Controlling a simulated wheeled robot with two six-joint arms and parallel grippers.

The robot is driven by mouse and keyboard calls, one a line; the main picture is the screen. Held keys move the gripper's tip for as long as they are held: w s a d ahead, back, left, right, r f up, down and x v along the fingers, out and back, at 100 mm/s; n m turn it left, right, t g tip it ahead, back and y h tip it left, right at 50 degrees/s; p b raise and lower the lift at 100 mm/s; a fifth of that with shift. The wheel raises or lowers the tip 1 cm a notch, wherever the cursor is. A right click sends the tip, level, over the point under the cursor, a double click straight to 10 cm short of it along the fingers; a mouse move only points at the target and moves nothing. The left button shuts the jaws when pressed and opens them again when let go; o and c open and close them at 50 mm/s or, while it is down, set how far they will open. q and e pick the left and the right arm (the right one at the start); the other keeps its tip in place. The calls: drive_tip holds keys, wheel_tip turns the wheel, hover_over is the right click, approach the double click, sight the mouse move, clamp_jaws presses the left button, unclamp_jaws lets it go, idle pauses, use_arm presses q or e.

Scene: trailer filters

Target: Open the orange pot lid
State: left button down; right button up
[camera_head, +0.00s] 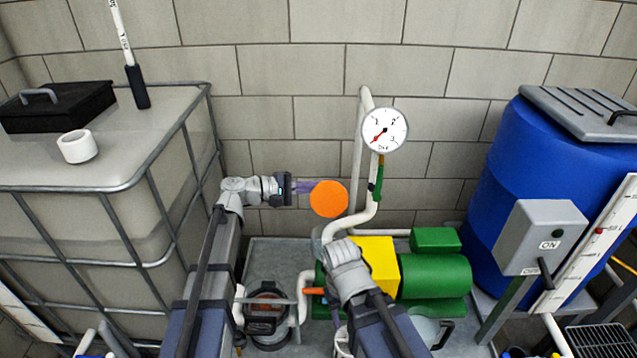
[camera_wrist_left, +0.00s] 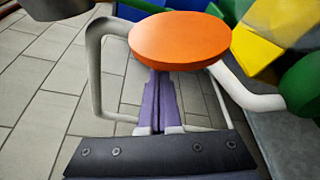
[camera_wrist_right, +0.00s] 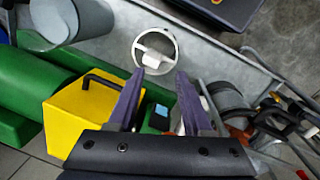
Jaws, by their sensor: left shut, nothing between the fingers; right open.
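The orange lid (camera_head: 329,198) is a flat round disc in front of the wall in the head view. It also shows large in the left wrist view (camera_wrist_left: 180,40). My left gripper (camera_head: 308,187) is at the disc's left edge, its purple fingers shut with nothing between them. I cannot tell whether the fingertips touch the disc or what holds it up. My right gripper (camera_wrist_right: 161,76) is open and empty. In the right wrist view its fingers point towards a white ring with a crossbar (camera_wrist_right: 155,50); its fingertips are hidden in the head view.
A yellow box (camera_head: 376,258) and a green pump (camera_head: 435,276) stand by my right arm. White pipes (camera_head: 362,212) and a gauge (camera_head: 385,130) are near the disc. A caged tank (camera_head: 100,215) is left and a blue barrel (camera_head: 530,150) right.

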idle(0.3)
use_arm(q)
drive_tip(key=shift+s+r+m+t+h, duration=0.35)
drive_tip(key=shift+s+r+m, duration=0.55)
drive_tip(key=shift+m, duration=0.3)
drive_tip(key=shift+s+r+p, duration=0.35)
drive_tip(key=shift+s+r, duration=0.05)
drive_tip(key=shift+r, duration=0.05)
use_arm(e)
drive_tip(key=shift+r, duration=0.3)
use_arm(q)
approach(320, 184)
drive_tip(key=w, duration=0.1)
drive_tip(key=w+f, duration=0.1)
drive_tip(key=w, duration=0.3)
drive_tip(key=shift+w+f, duration=0.15)
drive_tip(key=shift+f, duration=0.25)
use_arm(e)
drive_tip(key=shift+w+a, duration=0.15)
drive_tip(key=shift+a, duration=0.2)
